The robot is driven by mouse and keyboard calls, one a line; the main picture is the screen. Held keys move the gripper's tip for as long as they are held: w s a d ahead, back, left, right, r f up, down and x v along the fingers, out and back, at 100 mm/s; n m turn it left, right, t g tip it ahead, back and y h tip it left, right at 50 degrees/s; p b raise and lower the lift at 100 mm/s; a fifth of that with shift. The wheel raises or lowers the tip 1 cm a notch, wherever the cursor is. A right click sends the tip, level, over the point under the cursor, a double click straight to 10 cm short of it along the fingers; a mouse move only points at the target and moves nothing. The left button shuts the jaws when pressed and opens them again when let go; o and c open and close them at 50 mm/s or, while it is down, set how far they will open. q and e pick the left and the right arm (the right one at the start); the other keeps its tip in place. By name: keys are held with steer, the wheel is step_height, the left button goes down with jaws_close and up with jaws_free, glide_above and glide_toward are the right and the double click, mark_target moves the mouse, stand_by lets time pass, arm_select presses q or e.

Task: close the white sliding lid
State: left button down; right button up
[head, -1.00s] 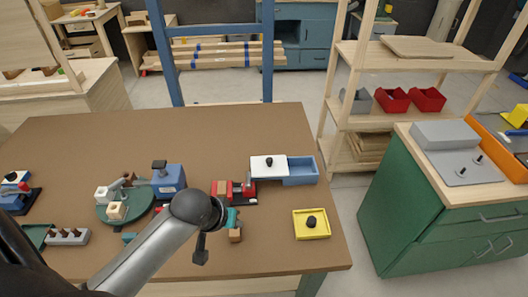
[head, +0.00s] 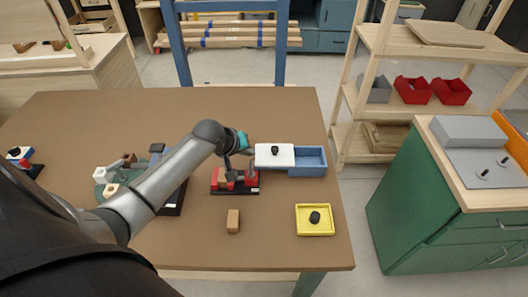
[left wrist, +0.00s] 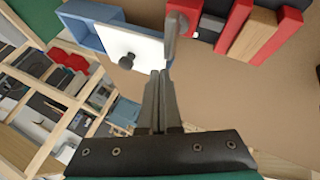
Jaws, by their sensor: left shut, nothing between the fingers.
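The white sliding lid (head: 266,163) with a black knob (head: 275,151) lies over the left part of a blue box (head: 310,170). The box's right part is uncovered. In the left wrist view the lid (left wrist: 148,48), its knob (left wrist: 126,62) and the box (left wrist: 85,32) show at upper left. My left gripper (head: 242,150) is just left of the lid in the head view. Its fingers (left wrist: 160,74) are shut and empty, close to the lid's edge and apart from the knob. My right gripper is in neither current view.
A red holder (head: 235,187) with blocks stands just below my left gripper. A brown block (head: 233,221) and a yellow tray (head: 315,232) with a black knob are nearer the front. The table (head: 275,245) is clear between block and tray.

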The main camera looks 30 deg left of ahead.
mark_target(272, 153)
arm_select(q)
steer(key=x, duration=0.2)
steer(key=shift+w+d+f+b, duration=0.1)
steer(key=shift+w+f+b, duration=0.15)
steer(key=shift+w+b, duration=0.05)
steer(key=shift+w+d+r, duration=0.15)
steer(key=shift+w+d, duration=0.65)
steer(key=shift+w, duration=0.1)
steer(key=shift+w+d, duration=0.4)
steer(key=shift+w, duration=0.05)
arm_select(e)
steer(key=shift+w+f, duration=0.35)
steer(key=shift+f, duration=0.2)
arm_select(q)
steer(key=shift+w+d, duration=0.15)
steer(key=shift+d, duration=0.2)
steer(key=w+d, duration=0.1)
steer(key=d, duration=0.1)
steer(key=w+d+p, duration=0.1)
steer(key=w+d, duration=0.1)
steer(key=d, duration=0.1)
steer(key=w+d, duration=0.2)
steer(key=d, duration=0.1)
steer(key=shift+w+d, duration=0.1)
steer(key=shift+d, duration=0.05)
steer(key=shift+w+d+r, duration=0.1)
steer(key=shift+d, duration=0.2)
arm_select(e)
steer(key=shift+s+r, duration=0.1)
steer(key=shift+r, duration=0.7)
